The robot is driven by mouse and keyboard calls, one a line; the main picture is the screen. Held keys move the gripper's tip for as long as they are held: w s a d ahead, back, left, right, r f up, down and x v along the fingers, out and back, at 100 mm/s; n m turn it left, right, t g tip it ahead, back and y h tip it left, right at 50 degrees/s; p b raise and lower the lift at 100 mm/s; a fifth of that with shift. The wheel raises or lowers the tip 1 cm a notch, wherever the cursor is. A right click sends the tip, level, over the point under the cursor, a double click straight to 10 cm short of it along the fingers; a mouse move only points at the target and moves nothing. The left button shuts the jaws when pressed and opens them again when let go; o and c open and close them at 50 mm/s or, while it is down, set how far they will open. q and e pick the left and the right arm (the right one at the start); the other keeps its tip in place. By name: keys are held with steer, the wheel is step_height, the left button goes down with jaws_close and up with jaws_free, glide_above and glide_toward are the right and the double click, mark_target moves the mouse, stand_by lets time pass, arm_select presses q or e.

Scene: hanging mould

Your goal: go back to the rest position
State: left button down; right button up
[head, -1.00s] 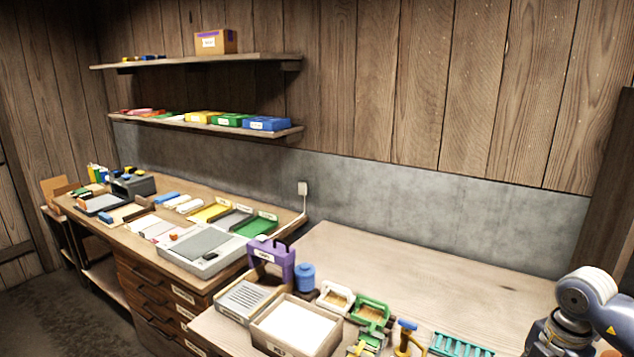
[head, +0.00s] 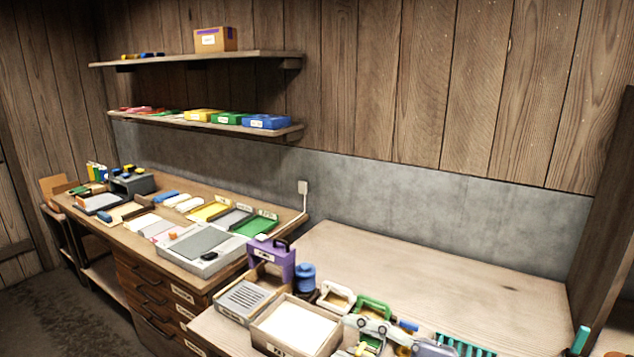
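Grey metal parts of what looks like my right gripper (head: 376,327) show at the bottom of the head view, over the front of the right bench (head: 440,275). They overlap the green frame (head: 373,306) and the small tools beside it. The fingertips are too small and cluttered to tell whether they are open or shut, and I see nothing clearly held. My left gripper is not in view.
A purple holder (head: 270,258), a blue container (head: 305,277) and an open box (head: 295,325) stand at the bench's left. A teal rack (head: 465,346) and an upright teal piece (head: 580,338) are at the front right. The bench's back is clear.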

steer(key=w+d+r+m+t+h, duration=0.25)
steer(key=d+m+t+h, duration=0.55)
steer(key=m+t, duration=0.4)
steer(key=s+d+f+m+g+h, duration=0.25)
steer(key=d+f+m+h, duration=0.2)
steer(key=f, duration=0.25)
steer(key=s+d+f+m+g+h, duration=0.1)
steer(key=d+f+m+g+h, duration=0.25)
steer(key=f+m+h, duration=0.2)
steer(key=s+a+f+g+y, duration=0.1)
steer(key=s+f+g, duration=0.5)
steer(key=s+f, duration=0.45)
steer(key=s+a+f+g+y, duration=0.1)
steer(key=s+f+g, duration=0.5)
steer(key=s, duration=0.7)
step_height(320, 180, down, 28)
steer(key=s+f+b, duration=0.1)
steer(key=b, duration=0.1)
arm_select(q)
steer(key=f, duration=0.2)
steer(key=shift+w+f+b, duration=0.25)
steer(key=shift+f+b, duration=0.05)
steer(key=shift+b, duration=0.05)
arm_select(e)
steer(key=s+d+f+n+g, duration=0.1)
steer(key=s+d+f, duration=0.2)
steer(key=s+f, duration=1.3)
steer(key=shift+s+d, duration=0.15)
steer(key=shift+s, duration=0.15)
steer(key=shift+f, duration=0.1)
